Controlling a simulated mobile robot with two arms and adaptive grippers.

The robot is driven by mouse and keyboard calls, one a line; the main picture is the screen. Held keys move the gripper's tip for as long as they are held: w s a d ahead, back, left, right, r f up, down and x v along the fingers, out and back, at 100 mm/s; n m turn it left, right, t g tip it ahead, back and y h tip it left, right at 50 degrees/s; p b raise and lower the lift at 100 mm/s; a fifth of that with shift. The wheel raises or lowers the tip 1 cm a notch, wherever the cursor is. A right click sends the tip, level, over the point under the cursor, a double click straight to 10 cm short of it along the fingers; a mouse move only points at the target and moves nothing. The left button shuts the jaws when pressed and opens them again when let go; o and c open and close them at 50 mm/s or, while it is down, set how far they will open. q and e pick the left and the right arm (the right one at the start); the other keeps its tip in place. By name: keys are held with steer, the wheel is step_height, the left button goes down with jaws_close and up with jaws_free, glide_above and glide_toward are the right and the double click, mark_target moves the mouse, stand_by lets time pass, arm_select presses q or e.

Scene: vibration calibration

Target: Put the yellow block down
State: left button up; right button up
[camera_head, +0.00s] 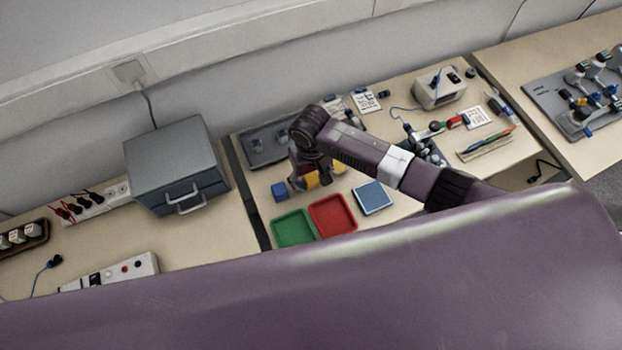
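My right arm reaches in from the right over the middle table, and its gripper (304,184) points down there. The yellow block (312,181) shows right at the gripper, partly covered by it. The fingers are dark and small, so I cannot tell whether they are closed on the block or whether it touches the table. A blue block (279,191) lies just left of the gripper. In front are a green tray (293,241) and a red tray (333,233), side by side, with a blue tray (373,197) to their right. My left gripper is not in view.
A grey drawer box (175,165) stands on the left table. A grey panel (262,146) lies behind the gripper. A white device (437,90) and several tools crowd the table's right side. A gap separates the left and middle tables.

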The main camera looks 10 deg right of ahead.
mark_target(311, 178)
steer(key=shift+s+d+f, duration=0.1)
steer(key=shift+s+d, duration=0.05)
steer(key=shift+s, duration=0.05)
steer(key=shift+r, duration=0.2)
step_height(311, 178, up, 13)
steer(key=shift+w, duration=0.2)
steer(key=shift+s, duration=0.1)
stand_by(0.6)
